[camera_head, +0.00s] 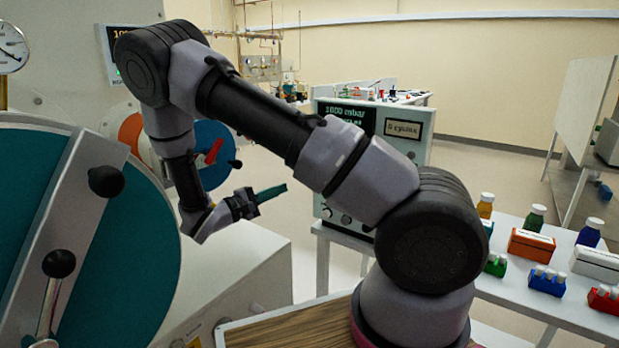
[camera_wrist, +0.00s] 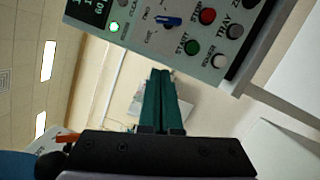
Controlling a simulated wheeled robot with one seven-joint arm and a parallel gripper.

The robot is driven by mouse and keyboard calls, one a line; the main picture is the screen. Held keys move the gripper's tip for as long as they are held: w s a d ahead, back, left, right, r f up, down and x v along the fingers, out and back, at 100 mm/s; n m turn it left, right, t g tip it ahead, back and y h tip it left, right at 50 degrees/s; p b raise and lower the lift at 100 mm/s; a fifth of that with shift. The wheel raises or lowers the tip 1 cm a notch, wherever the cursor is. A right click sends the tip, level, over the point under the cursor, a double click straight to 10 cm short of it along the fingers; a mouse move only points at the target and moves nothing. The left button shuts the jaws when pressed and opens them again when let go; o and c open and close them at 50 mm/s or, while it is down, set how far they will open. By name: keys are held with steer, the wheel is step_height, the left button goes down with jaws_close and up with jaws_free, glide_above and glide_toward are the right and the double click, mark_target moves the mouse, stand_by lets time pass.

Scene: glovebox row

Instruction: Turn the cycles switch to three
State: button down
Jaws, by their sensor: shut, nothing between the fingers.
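A grey control panel (camera_head: 413,170) stands behind my arm in the head view, with a green-lit "1000 mbar" display and a "0 cycles" plate. In the wrist view the panel (camera_wrist: 217,63) lies slanted across the top right. Its blue-handled rotary switch (camera_wrist: 172,20) has small labels around it, one like "TWO"; I cannot tell which position it points to. My gripper (camera_head: 284,188) is shut and empty, left of the panel in the head view. In the wrist view its green fingers (camera_wrist: 161,71) lie together below the switch, apart from the panel.
Red (camera_wrist: 207,15) and green (camera_wrist: 192,47) buttons flank the switch closely. A large teal round door (camera_head: 130,235) with black knobs fills the left. A white table (camera_head: 520,285) with bottles and coloured racks is at right. Floor between is clear.

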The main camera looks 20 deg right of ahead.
steer(key=d+r, duration=0.2)
steer(key=d, duration=0.9)
steer(key=shift+w+d, duration=0.15)
steer(key=shift+d, duration=0.05)
steer(key=shift+s+d+r+m, duration=0.15)
steer(key=shift+s+r+m, duration=0.1)
steer(key=shift+m, duration=0.35)
steer(key=m, duration=0.3)
steer(key=m+y, duration=0.1)
steer(key=shift+s+d+r+m+g, duration=0.3)
steer(key=shift+s+r+g, duration=0.1)
steer(key=shift+s, duration=0.1)
stand_by(0.4)
steer(key=shift+r, duration=0.1)
